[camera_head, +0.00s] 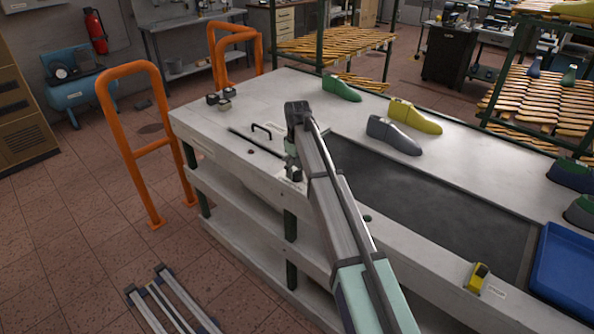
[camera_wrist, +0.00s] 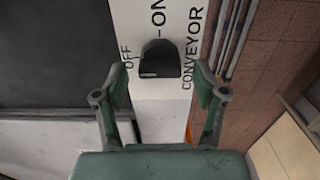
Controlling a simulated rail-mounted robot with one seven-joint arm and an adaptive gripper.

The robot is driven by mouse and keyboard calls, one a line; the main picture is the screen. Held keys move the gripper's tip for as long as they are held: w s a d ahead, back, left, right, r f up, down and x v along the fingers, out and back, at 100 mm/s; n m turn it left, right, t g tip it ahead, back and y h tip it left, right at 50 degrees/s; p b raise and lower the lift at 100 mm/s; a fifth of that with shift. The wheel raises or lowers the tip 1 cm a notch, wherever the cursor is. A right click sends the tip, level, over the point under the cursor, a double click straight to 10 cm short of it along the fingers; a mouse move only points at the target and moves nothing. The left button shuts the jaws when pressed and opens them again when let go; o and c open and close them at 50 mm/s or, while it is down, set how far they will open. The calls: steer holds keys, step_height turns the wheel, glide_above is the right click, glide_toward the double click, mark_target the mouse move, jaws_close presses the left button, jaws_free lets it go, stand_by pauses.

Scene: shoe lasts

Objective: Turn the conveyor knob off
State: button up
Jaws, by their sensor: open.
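The black conveyor knob (camera_wrist: 160,59) sits on a white panel (camera_wrist: 148,112) in the wrist view. The panel reads OFF to the knob's left, ON above it and CONVEYOR to its right. I cannot tell for certain which mark the knob points to. My gripper (camera_wrist: 161,76) is open, with one green finger to each side of the knob's lower end in the picture, and nothing held. I cannot tell how deep the fingers reach. In the head view my gripper (camera_head: 292,163) is at the bench's front edge, and the knob cannot be made out there.
The bench (camera_head: 262,112) carries a dark conveyor belt (camera_head: 440,205), green, grey and yellow shoe lasts (camera_head: 395,135), and a blue tray (camera_head: 565,270). A black handle (camera_head: 262,130) is near my gripper. A yellow box (camera_head: 478,277) is on the front edge. Orange rails (camera_head: 130,140) stand left.

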mark_target(297, 171)
step_height(297, 171, up, 11)
steer(key=shift+r, duration=0.2)
stand_by(0.4)
